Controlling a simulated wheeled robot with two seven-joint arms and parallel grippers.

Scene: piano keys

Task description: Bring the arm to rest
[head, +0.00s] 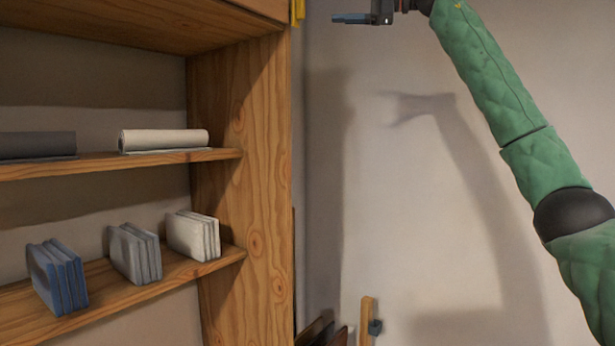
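My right arm, in a green quilted sleeve, comes in from the right edge and reaches up to the top of the head view. My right gripper (350,18) is at the top edge, partly cut off, with its fingers pointing left. The fingers overlap from this side, but their shadow on the wall shows two prongs spread apart. Nothing shows between them. The gripper is in the air in front of the wall, to the right of the shelf unit. My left arm and gripper are not in view. No piano keys show.
A wooden shelf unit (262,190) fills the left. It holds a cream roll (165,140), a dark roll (36,146), and blue (58,278), grey (135,254) and cream (194,235) sets of upright slabs. A wooden post (366,322) stands low at the wall (400,220).

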